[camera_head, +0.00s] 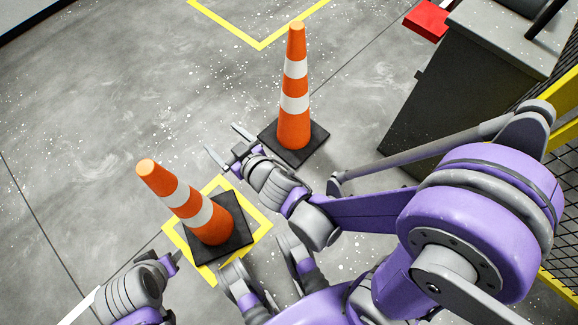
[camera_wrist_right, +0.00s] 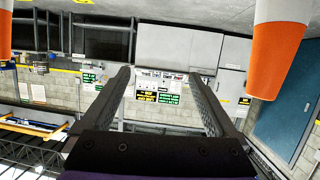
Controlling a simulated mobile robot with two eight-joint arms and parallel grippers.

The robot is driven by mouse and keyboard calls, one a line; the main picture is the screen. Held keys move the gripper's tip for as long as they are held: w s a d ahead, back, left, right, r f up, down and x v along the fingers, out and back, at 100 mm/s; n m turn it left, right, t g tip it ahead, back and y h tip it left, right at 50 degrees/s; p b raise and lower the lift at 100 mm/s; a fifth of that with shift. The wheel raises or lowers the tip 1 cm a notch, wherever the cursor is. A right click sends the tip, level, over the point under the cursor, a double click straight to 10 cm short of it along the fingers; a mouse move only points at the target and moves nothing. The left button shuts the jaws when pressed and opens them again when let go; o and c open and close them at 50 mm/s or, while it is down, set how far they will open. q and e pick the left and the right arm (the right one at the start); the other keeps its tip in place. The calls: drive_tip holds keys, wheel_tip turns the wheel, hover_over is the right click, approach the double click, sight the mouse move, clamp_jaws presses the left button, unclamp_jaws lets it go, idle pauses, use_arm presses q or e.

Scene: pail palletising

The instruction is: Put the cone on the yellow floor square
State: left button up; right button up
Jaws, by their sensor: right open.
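One orange and white cone (camera_head: 185,203) stands on its dark base inside the yellow floor square (camera_head: 262,222), at lower left of centre in the head view. A second, similar cone (camera_head: 294,104) stands on the bare floor farther up and right. My right gripper (camera_head: 222,140) is open and empty between the two cones, apart from both. In the right wrist view its spread fingers (camera_wrist_right: 160,76) have nothing between them, with parts of a cone at each side edge. My left gripper (camera_head: 173,263) shows at lower left, left of the square; its fingers are unclear.
A grey cabinet (camera_head: 430,125) with a red box (camera_head: 427,20) beside it stands at the right, near a mesh fence with yellow posts. Another yellow floor marking (camera_head: 260,47) lies at the top. The floor at left and upper middle is clear.

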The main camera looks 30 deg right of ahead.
drive_tip(key=s+d+f+m+g+h, duration=0.25)
drive_tip(key=s+d+g+h, duration=0.2)
drive_tip(key=s+d, duration=0.45)
drive_tip(key=s+d+g+y, duration=0.1)
drive_tip(key=s+d+g, duration=0.1)
drive_tip(key=s+g, duration=0.3)
drive_tip(key=s, duration=0.4)
drive_tip(key=shift+s+f, duration=0.15)
drive_tip(key=shift+s, duration=0.25)
